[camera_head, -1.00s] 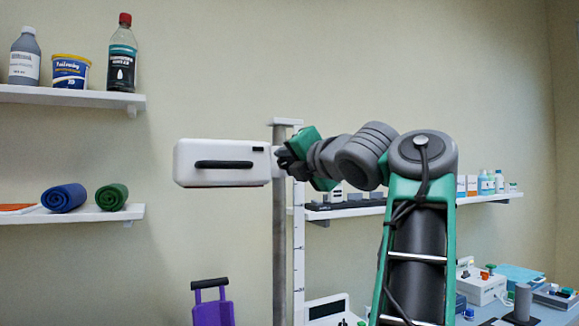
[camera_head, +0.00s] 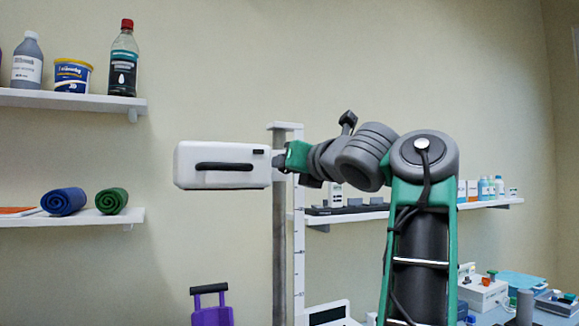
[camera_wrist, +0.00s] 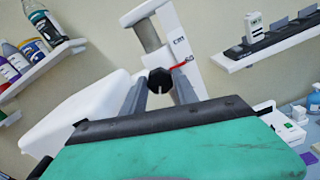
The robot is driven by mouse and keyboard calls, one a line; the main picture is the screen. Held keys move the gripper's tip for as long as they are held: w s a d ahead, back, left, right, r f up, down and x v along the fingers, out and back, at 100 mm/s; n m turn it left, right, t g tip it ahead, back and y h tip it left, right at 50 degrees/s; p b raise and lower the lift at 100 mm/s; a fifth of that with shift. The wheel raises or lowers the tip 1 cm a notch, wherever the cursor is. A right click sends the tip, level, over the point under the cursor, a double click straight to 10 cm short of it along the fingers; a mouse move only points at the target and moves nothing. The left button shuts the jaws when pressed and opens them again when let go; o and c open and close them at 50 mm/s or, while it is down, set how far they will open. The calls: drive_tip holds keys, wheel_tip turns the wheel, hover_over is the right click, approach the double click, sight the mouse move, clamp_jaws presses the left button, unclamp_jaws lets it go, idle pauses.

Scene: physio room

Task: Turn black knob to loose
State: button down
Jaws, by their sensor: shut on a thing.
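The black knob (camera_wrist: 160,80) shows in the wrist view as a dark round part with a small pale mark, between my two grey fingers. My gripper (camera_wrist: 160,92) is shut on it. In the head view my gripper (camera_head: 279,162) meets the right end of a white box-shaped head (camera_head: 222,180) on a grey pole (camera_head: 280,240); the knob is hard to make out there. In the wrist view the white head (camera_wrist: 80,110) lies to the left, and a red pointer (camera_wrist: 182,65) sits just right of the knob.
A long black handle (camera_head: 224,166) runs along the white head's face. Shelves with bottles (camera_head: 122,60) and rolled towels (camera_head: 64,201) are at left. Another shelf (camera_head: 350,211) runs behind my arm. A bench with devices (camera_head: 484,292) is at lower right.

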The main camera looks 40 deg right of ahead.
idle(0.4)
drive_tip(key=c, duration=0.9)
unclamp_jaws()
drive_tip(key=shift+c, duration=0.2)
drive_tip(key=shift+s, duration=0.1)
drive_tip(key=v, duration=0.7)
drive_tip(key=shift+s+b, duration=0.3)
drive_tip(key=shift+a+r, duration=0.1)
drive_tip(key=shift+a, duration=0.05)
